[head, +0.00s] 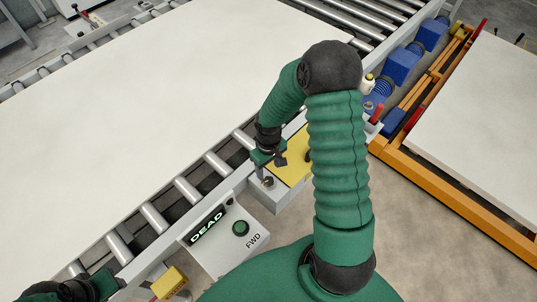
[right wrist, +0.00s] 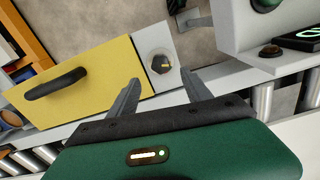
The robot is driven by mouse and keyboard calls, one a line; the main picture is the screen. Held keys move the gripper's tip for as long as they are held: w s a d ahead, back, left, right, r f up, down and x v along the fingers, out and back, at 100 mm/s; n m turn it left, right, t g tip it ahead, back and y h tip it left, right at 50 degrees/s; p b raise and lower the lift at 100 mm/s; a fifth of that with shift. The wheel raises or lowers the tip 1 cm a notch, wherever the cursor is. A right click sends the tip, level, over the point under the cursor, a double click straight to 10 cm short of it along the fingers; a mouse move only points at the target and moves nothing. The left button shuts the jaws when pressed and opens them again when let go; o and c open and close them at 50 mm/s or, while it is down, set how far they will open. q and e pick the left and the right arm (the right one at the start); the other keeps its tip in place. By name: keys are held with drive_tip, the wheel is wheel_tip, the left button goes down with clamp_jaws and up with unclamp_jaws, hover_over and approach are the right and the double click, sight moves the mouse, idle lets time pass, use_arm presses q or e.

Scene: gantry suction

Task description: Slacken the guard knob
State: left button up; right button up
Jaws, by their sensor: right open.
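The guard knob (right wrist: 160,63) is a small dark faceted knob with a yellow mark, on a light plate beside the yellow guard panel (right wrist: 85,82). In the head view the knob (head: 268,182) shows at the near end of the yellow panel (head: 290,172). My right gripper (right wrist: 160,95) is open and empty. In the right wrist view its two fingers point toward the knob, which appears just beyond and between the tips, with a gap. In the head view my right gripper (head: 280,158) hangs over the yellow panel. My left gripper (head: 98,286) is partly in the lower left corner; its fingers are unclear.
A grey control box (head: 222,240) with a "DEAD" display and green FWD button stands near the knob. A black handle (right wrist: 56,83) rises from the yellow panel. A large pale sheet (head: 120,120) covers the rollers. An orange frame (head: 450,200) stands right.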

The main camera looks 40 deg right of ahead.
sight(269, 180)
wheel_tip(269, 180, up, 10)
drive_tip(key=shift+f, duration=0.15)
drive_tip(key=shift+p, duration=0.3)
wheel_tip(269, 180, down, 17)
drive_tip(key=m+p, duration=0.9)
drive_tip(key=p, duration=0.1)
drive_tip(key=shift+s, duration=0.1)
drive_tip(key=shift+a, duration=0.1)
drive_tip(key=shift+c, duration=0.3)
clamp_jaws()
